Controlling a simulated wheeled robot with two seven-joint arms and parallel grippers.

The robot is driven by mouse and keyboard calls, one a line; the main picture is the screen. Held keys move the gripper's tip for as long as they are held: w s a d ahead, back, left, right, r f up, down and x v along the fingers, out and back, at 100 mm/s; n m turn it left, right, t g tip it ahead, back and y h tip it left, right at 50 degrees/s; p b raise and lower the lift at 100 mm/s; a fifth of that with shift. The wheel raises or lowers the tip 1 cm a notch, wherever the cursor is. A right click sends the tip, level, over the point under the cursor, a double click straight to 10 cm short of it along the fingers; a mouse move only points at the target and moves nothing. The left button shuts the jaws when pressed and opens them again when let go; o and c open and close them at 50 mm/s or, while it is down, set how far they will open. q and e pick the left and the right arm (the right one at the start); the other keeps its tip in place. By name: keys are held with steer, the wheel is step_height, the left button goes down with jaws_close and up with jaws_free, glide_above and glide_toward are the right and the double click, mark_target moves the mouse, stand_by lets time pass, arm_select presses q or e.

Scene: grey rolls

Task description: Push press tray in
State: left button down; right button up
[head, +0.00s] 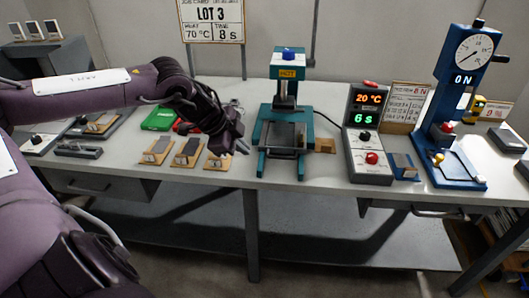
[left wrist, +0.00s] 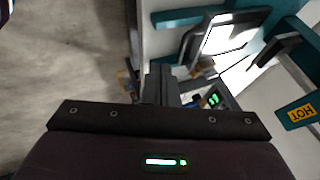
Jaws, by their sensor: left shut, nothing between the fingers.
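The teal press (head: 291,62) with a yellow HOT label stands at the middle of the bench. Its dark-edged grey tray (head: 285,135) lies low between the teal front rails, and I cannot tell exactly how far out it is. In the left wrist view the tray (left wrist: 222,33) shows as a pale plate in a dark frame, ahead of the fingers. My left gripper (head: 243,148) is shut and empty, just left of the press's left front rail. Its closed fingers also show in the left wrist view (left wrist: 161,84). I cannot tell whether they touch the tray. My right gripper is out of view.
A control box (head: 369,133) reading 20 °C and 6 s stands right of the press. A blue dial stand (head: 459,100) is farther right. Several small wooden boards with grey plates (head: 187,152) lie left of my left gripper. A green case (head: 158,118) lies behind them.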

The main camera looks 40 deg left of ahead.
arm_select(q)
steer(key=p+x, duration=0.2)
steer(key=x, duration=0.7)
steer(key=shift+w+d+r, duration=0.1)
steer(key=shift+r, duration=0.05)
steer(key=w, duration=0.1)
steer(key=w+f, duration=0.1)
steer(key=w+a+p, duration=0.1)
steer(key=shift+f, duration=0.15)
steer(key=shift+w+a+f, duration=0.2)
steer(key=shift+w, duration=0.35)
steer(key=shift+r, duration=0.1)
